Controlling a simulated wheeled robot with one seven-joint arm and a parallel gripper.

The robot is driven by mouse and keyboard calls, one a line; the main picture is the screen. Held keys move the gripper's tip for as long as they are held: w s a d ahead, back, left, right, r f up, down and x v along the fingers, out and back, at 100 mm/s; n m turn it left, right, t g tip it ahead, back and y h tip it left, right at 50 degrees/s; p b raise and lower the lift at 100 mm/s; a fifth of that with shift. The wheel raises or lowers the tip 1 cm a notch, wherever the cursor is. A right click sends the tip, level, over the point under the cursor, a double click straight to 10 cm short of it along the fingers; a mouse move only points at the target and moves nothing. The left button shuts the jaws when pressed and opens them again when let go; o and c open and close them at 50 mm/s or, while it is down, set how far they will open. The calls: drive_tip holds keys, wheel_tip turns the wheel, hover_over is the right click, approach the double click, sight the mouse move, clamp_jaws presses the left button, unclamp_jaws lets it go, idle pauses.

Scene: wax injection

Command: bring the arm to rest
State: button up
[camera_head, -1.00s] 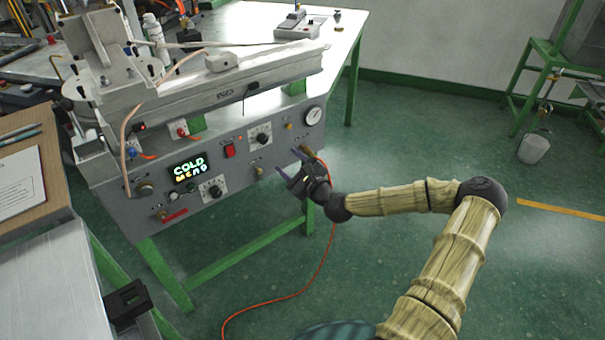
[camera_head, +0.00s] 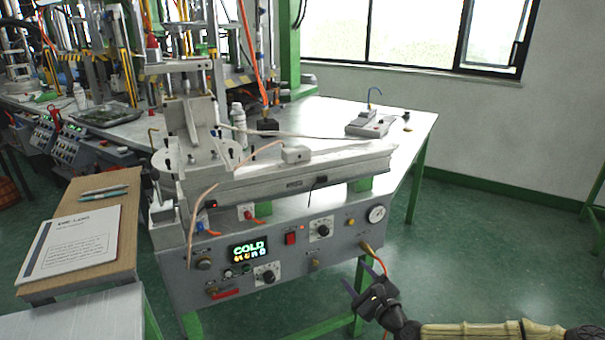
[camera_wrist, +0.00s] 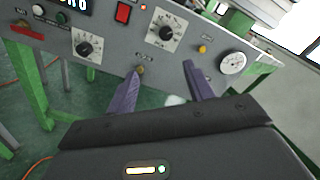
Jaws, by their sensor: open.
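My gripper (camera_head: 364,286) is at the lower right of the head view, in front of the lower right part of the grey control panel (camera_head: 290,268). It is open, and nothing shows between its fingers. In the wrist view, its two purple-grey fingers (camera_wrist: 163,88) stand apart and point toward the panel, with a brass knob showing by the left fingertip. My arm reaches in from the lower right edge of the head view, and most of it is out of frame.
The panel carries a lit display (camera_head: 249,249), a red switch (camera_head: 290,238) and a gauge (camera_head: 377,213). A wooden board (camera_head: 120,252) with a paper (camera_head: 75,240) and pens lies at left. An orange cable hangs near my gripper. Open green floor (camera_head: 480,240) lies at right.

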drive_tip(key=s+a+f+n+g+y, duration=0.1)
drive_tip(key=s+a+f+n+g, duration=0.5)
drive_tip(key=a+f+n+g, duration=0.3)
drive_tip(key=s+d+r+n+g+h, duration=0.15)
drive_tip(key=s+n+g+h, duration=0.25)
drive_tip(key=s+n, duration=0.45)
drive_tip(key=s+d+r+n+g+h, duration=0.1)
drive_tip(key=s+r+n+h, duration=0.1)
drive_tip(key=s+r+n, duration=0.3)
drive_tip(key=s+d+r+n+h, duration=0.15)
drive_tip(key=s+r, duration=0.25)
drive_tip(key=r, duration=0.4)
drive_tip(key=w+p+v, duration=0.2)
drive_tip(key=p+v, duration=0.9)
drive_tip(key=w+d+r+p+v, duration=0.1)
drive_tip(key=w+p+v, duration=0.2)
drive_tip(key=p+v, duration=0.8)
drive_tip(key=shift+w+a+n+p, duration=0.2)
drive_tip(key=shift+w+n+p, duration=0.05)
drive_tip(key=shift+n+p, duration=0.2)
